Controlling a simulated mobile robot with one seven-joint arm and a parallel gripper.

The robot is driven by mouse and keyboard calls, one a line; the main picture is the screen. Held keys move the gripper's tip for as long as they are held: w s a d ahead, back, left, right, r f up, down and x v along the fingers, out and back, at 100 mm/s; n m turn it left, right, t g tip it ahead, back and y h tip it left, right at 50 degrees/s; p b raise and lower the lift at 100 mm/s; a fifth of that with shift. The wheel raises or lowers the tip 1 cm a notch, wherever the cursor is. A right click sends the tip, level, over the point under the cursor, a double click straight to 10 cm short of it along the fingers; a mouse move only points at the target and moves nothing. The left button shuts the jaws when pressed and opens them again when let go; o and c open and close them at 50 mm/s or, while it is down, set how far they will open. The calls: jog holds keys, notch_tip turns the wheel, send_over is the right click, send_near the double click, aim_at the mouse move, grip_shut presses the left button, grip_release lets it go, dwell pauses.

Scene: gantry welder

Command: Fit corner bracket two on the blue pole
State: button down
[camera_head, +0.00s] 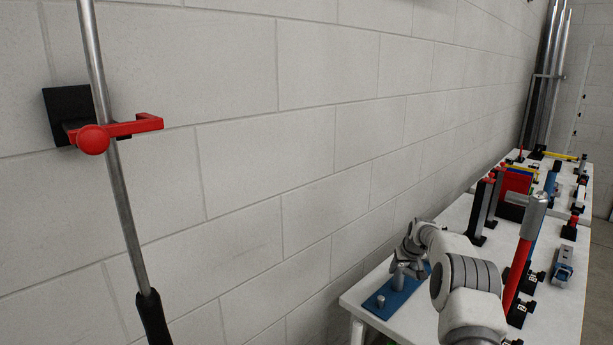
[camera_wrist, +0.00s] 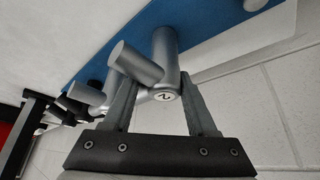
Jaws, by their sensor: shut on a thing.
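Corner bracket two is a grey metal piece of joined round tubes, marked with a 2, in the wrist view (camera_wrist: 163,96). My gripper (camera_wrist: 156,82) is shut on it, one finger on each side. In the head view my gripper (camera_head: 406,262) is low over the blue board (camera_head: 392,298) at the near end of the bench. The blue board also shows behind the bracket in the wrist view (camera_wrist: 108,48). I cannot tell whether the bracket touches the board. A blue upright part (camera_head: 550,182) stands farther along the bench; I cannot tell if it is the blue pole.
A white bench (camera_head: 455,222) runs along the block wall, crowded with red, black, blue and metal parts. A red-handled tool (camera_head: 525,250) stands upright near my arm. A metal pole with a red clamp (camera_head: 92,138) is at the left. Tall metal tubes (camera_head: 545,85) stand at the back.

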jog(key=shift+r+p, duration=1.8)
jog(key=shift+r, duration=2.75)
